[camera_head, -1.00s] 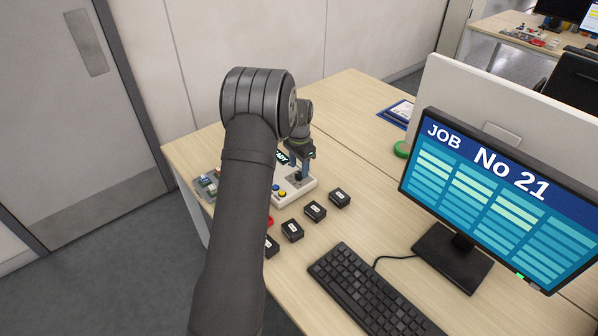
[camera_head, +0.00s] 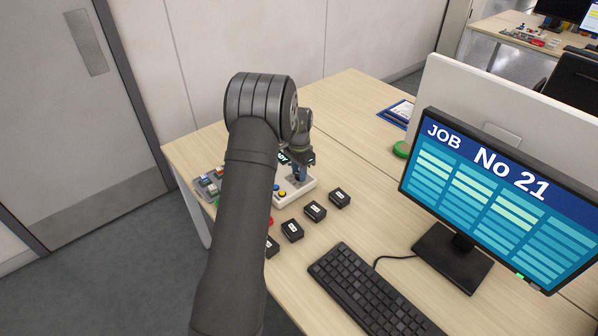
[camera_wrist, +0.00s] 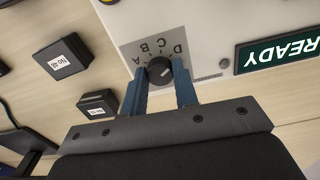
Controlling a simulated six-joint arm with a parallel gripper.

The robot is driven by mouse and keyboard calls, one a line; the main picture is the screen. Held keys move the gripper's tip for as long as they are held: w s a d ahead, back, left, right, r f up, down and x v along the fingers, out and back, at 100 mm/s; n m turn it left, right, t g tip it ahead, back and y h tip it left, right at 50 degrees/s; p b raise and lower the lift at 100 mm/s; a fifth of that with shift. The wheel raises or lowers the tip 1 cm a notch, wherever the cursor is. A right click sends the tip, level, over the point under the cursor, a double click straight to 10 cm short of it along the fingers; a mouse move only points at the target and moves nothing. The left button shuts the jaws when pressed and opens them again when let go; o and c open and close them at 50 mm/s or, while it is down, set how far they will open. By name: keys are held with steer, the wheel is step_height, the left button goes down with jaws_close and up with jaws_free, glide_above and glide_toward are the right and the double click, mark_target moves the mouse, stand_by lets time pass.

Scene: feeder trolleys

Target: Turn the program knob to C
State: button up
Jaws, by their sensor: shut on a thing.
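The program knob (camera_wrist: 159,71) is a round black knob on a pale panel. The letters A, B, C and D curve around it in the wrist view; a small light mark shows on it, but I cannot tell for sure which letter it points to. My gripper (camera_wrist: 162,83) has its two blue fingers on either side of the knob, shut on it. In the head view my gripper (camera_head: 299,173) is over the right part of the white control box (camera_head: 305,189), and it hides the knob there. My arm covers the left part of the box.
A green display reading READY (camera_wrist: 280,50) is on the panel. Several small black labelled boxes (camera_head: 315,211) stand in front of the control box. A keyboard (camera_head: 368,290) and a monitor (camera_head: 500,190) are to the right. A grey tray with small parts (camera_head: 208,185) lies left.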

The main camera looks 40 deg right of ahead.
steer(key=shift+n, duration=0.3)
steer(key=n, duration=0.3)
steer(key=shift+n, duration=2)
steer(key=o, duration=1)
step_height(320, 180, up, 17)
steer(key=shift+r, duration=0.2)
